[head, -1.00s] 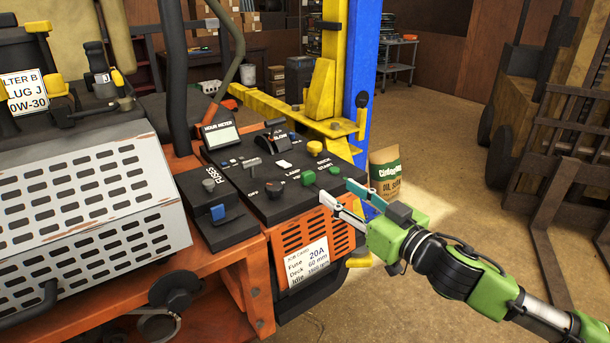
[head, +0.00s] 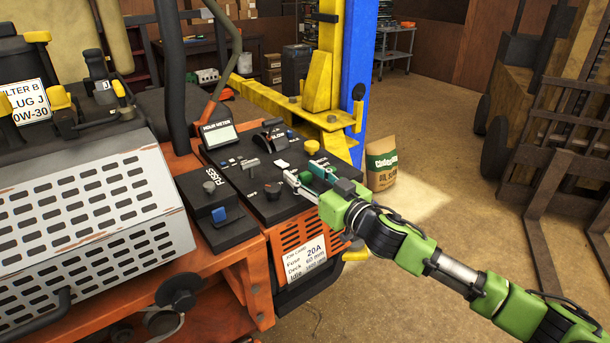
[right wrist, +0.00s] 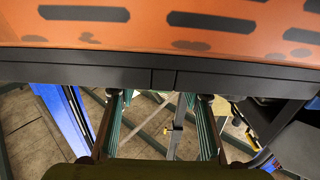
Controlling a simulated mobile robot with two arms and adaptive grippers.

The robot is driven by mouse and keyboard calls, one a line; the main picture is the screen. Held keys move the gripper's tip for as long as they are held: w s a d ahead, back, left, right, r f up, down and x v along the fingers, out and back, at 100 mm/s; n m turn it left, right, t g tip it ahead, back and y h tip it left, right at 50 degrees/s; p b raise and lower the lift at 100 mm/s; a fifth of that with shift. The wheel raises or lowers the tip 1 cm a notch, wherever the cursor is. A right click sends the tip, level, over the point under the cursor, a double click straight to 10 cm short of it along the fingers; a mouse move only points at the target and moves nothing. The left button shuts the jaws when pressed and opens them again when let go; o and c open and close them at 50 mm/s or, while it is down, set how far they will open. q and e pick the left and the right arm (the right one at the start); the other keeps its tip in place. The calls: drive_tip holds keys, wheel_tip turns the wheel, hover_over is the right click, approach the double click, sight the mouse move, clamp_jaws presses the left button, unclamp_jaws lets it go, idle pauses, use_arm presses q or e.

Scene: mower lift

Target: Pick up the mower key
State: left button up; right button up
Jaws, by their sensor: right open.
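The mower's black control panel (head: 240,180) is at the middle of the head view. A small dark round knob (head: 273,190) sits on it by the left fingertip; I cannot tell whether this is the key or its switch. No separate key can be made out clearly. My right gripper (head: 304,179) is open over the panel's right front corner, its fingers pointing left, with nothing visibly held. In the right wrist view the two fingers (right wrist: 160,125) are apart, below a dark edge and an orange slotted surface. My left gripper is not in view.
The orange mower body (head: 296,238) carries a paper label (head: 306,260). A grey perforated cover (head: 90,220) is at the left. The yellow and blue lift post (head: 357,80) stands behind the panel. An oil bag (head: 381,163) is on the floor, with open floor to the right.

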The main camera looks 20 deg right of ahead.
drive_tip(key=shift+w+a, duration=0.1)
drive_tip(key=shift+w, duration=0.15)
drive_tip(key=c, duration=1)
drive_tip(key=shift+c, duration=0.2)
drive_tip(key=shift+r, duration=0.1)
